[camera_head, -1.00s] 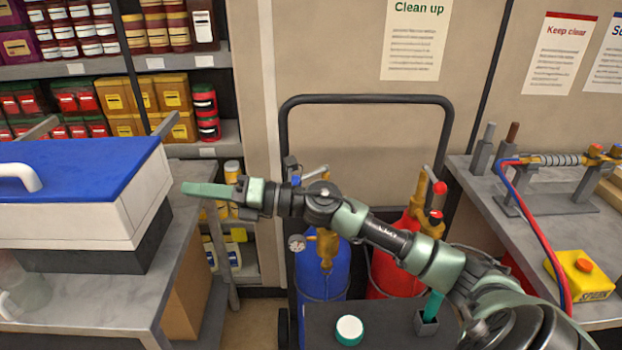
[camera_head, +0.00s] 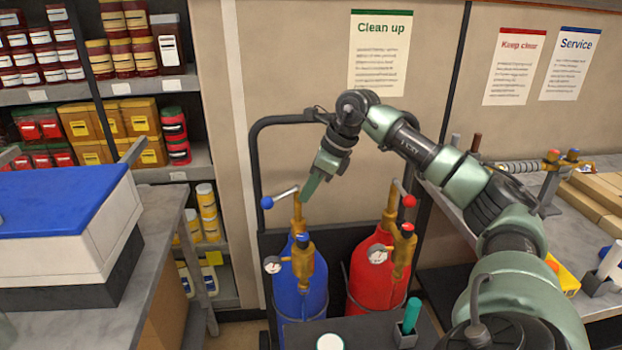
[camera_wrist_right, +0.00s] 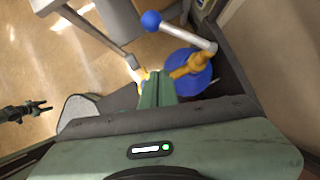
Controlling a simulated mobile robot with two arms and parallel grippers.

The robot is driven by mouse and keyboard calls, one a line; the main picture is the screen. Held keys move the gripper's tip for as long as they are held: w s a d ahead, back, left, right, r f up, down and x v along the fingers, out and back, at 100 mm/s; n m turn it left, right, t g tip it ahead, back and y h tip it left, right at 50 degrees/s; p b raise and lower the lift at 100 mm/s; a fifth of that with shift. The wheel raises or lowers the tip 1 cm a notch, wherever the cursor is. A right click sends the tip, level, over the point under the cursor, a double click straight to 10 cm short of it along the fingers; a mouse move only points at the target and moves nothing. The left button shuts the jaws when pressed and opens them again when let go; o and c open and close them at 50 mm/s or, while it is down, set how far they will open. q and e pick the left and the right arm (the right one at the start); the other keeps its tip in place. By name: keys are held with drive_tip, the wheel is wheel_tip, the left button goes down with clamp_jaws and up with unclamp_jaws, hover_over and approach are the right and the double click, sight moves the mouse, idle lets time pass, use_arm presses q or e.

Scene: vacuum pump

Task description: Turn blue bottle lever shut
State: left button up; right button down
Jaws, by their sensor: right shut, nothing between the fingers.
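The blue bottle (camera_head: 305,291) stands in the cart with a brass valve on top. Its lever (camera_head: 284,193) is a silver bar ending in a blue ball (camera_head: 267,202), pointing left and slightly down. In the right wrist view the blue ball (camera_wrist_right: 151,20) and silver bar (camera_wrist_right: 188,35) lie beyond my fingertips, above the brass valve (camera_wrist_right: 188,66). My right gripper (camera_head: 308,190) is shut and empty, pointing down beside the valve top, right of the ball. Contact cannot be told. A small dark gripper shape, apparently my left gripper (camera_wrist_right: 40,107), shows at the left of the wrist view.
A red bottle (camera_head: 375,280) with a red-ball lever (camera_head: 408,201) stands close on the right. The cart's black handle frame (camera_head: 254,160) rises behind. A bench with a blue-lidded box (camera_head: 65,200) is at left; another bench (camera_head: 450,205) is at right.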

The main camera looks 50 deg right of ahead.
sight(280, 197)
use_arm(q)
wheel_tip(280, 197, up, 4)
drive_tip(key=p, duration=0.3)
drive_tip(key=shift+f, duration=0.25)
use_arm(e)
drive_tip(key=w+a+f, duration=0.3)
drive_tip(key=w, duration=0.2)
drive_tip(key=shift+a, duration=0.15)
drive_tip(key=shift+w+f, duration=0.1)
